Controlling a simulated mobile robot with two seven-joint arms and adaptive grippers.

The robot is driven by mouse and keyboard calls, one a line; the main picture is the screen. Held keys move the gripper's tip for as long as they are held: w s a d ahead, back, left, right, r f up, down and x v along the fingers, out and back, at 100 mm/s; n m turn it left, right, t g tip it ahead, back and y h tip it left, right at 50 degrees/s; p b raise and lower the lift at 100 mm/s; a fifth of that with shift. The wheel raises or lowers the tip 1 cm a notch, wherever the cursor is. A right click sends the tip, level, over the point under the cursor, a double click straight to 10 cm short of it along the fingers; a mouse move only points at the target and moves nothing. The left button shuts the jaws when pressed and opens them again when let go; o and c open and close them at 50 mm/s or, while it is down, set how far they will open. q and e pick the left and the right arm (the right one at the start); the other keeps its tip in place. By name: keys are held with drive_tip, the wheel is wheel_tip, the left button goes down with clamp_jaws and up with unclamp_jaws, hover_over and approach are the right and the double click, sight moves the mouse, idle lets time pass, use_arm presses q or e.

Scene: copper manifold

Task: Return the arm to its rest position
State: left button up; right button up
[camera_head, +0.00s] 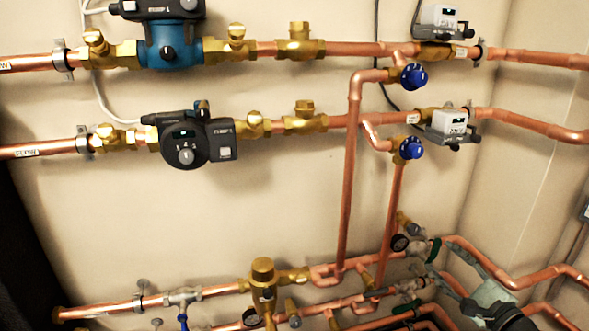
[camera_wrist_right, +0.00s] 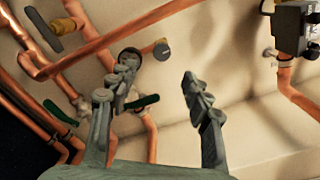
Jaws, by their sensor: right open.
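My right gripper (camera_head: 440,258) is at the lower right in the head view, with its fingers pointing up and to the left, near the lower copper pipes. In the right wrist view its two fingers (camera_wrist_right: 158,72) stand apart with nothing held between them. A valve with a green handle (camera_head: 434,250) is close to the fingertips in the head view. In the wrist view a green handle (camera_wrist_right: 142,103) shows behind the left finger, partly hidden by it. I cannot tell whether the gripper touches the valve. My left gripper is not in view.
A blue pump (camera_head: 170,52) and a black pump (camera_head: 187,150) sit on the upper pipes. Two blue knobs (camera_head: 412,77) (camera_head: 411,148) are on branch pipes. Brass fittings (camera_head: 262,285) and more pipes crowd the bottom. The wall between pipe rows (camera_head: 200,225) is bare.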

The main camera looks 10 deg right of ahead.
drive_tip(key=s+a+f+n+g+y, duration=0.1)
drive_tip(key=s+a+f+n+g, duration=0.3)
drive_tip(key=a+f+n, duration=0.4)
drive_tip(key=s+a+f+n+g+y, duration=0.1)
drive_tip(key=s+a+f+n+g, duration=0.2)
drive_tip(key=a+f+n+g, duration=0.55)
drive_tip(key=s+f+n+g+h, duration=0.2)
drive_tip(key=s+f+n+h, duration=0.2)
drive_tip(key=s+f+n, duration=0.5)
drive_tip(key=s+f, duration=0.4)
drive_tip(key=s, duration=0.3)
drive_tip(key=shift+s+a+f+h, duration=0.2)
drive_tip(key=shift+a+h, duration=0.15)
drive_tip(key=shift+h, duration=0.05)
drive_tip(key=shift+g, duration=0.25)
